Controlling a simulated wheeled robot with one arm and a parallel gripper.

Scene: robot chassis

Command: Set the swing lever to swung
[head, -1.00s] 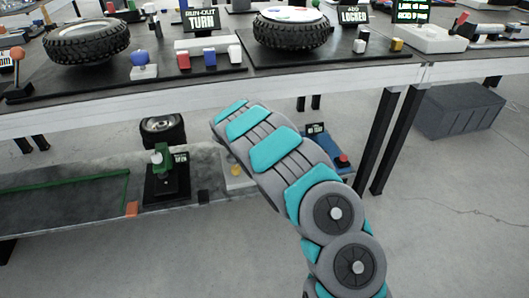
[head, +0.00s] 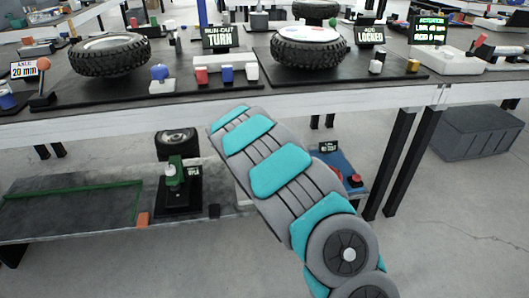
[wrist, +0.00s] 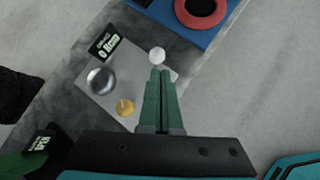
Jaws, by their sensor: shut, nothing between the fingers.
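My gripper (wrist: 160,74) is shut and empty in the wrist view, its two green fingers together. Its tips are close to a white ball knob (wrist: 157,55) at the edge of a pale grey plate (wrist: 132,72). I cannot tell whether they touch. The plate also carries a shiny metal ball (wrist: 100,81), a brass knob (wrist: 124,107) and a small black display (wrist: 104,42) whose text is too small to read surely. No part is clearly marked as the swing lever; the white knob may be its end. In the head view my arm hides the gripper and most of this plate.
A blue unit with a red ring (wrist: 200,10) lies beyond the plate. On the low shelf (head: 75,215), a green device on a black base (head: 178,208) stands to the left. The workbench (head: 180,110) with tyres is above. Open floor lies right.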

